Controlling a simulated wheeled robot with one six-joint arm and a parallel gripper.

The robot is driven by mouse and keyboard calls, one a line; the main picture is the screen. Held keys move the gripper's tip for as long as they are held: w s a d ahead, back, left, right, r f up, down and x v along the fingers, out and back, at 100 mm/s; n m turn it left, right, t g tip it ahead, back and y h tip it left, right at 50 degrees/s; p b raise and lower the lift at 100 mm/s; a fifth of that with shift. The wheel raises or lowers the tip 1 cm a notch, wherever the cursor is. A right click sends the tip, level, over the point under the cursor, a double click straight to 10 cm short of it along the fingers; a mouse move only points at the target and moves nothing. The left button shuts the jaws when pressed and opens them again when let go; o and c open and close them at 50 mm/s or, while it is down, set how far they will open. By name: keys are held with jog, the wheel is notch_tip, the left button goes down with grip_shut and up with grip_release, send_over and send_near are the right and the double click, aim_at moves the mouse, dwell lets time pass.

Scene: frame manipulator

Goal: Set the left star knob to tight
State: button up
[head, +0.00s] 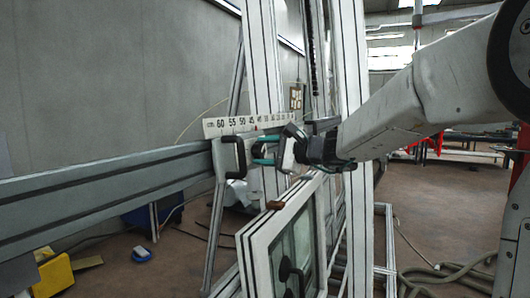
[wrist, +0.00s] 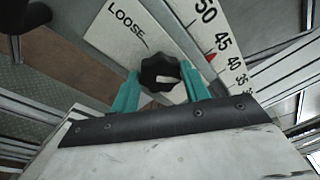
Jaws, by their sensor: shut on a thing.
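The black star knob (wrist: 160,72) sits between the teal fingers of my gripper (wrist: 162,87) in the wrist view. My gripper is shut on it. A pale pointer mark shows on the knob. A white plate (wrist: 120,45) behind it carries the word LOOSE and a short line, up and left of the knob. No TIGHT label is readable. In the head view my gripper (head: 266,151) reaches left to the carriage on the rail, and the knob is hidden or too small to make out.
A ruler scale (head: 225,125) runs above the carriage, with a red pointer (wrist: 211,56) near 45. A black handle (head: 239,158) stands left of my gripper. A grey rail (head: 90,185) extends left. A window frame (head: 255,245) stands below my arm.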

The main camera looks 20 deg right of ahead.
jog(key=shift+m+g, duration=0.3)
jog(key=shift+m, duration=1.9)
jog(key=o, duration=1)
jog(key=v, duration=0.8)
jog(key=shift+r, duration=0.1)
jog(key=shift+a, duration=0.1)
